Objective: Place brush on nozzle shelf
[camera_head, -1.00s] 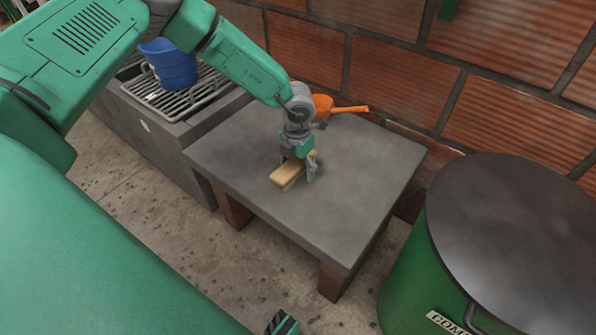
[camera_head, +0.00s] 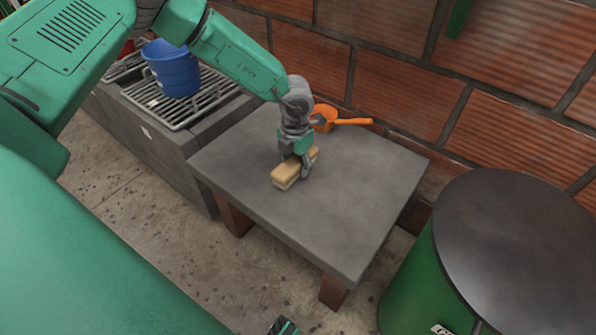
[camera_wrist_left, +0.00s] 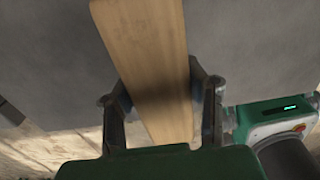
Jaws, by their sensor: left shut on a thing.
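The brush (camera_head: 289,174) has a pale wooden block back and is over the grey table (camera_head: 349,222) in the head view. My left gripper (camera_head: 305,168) is shut on its middle from above. In the left wrist view the brush (camera_wrist_left: 148,55) runs lengthwise between the two fingers of my left gripper (camera_wrist_left: 162,105). I cannot tell whether the brush touches the tabletop. A small part of my right gripper (camera_head: 284,326) shows at the bottom edge of the head view. No nozzle shelf can be made out.
An orange scoop (camera_head: 326,118) lies at the back of the table. A blue bucket (camera_head: 172,68) stands on a metal rack (camera_head: 190,104) to the left. A green barrel with a dark lid (camera_head: 520,240) stands at right. A brick wall (camera_head: 400,86) is behind.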

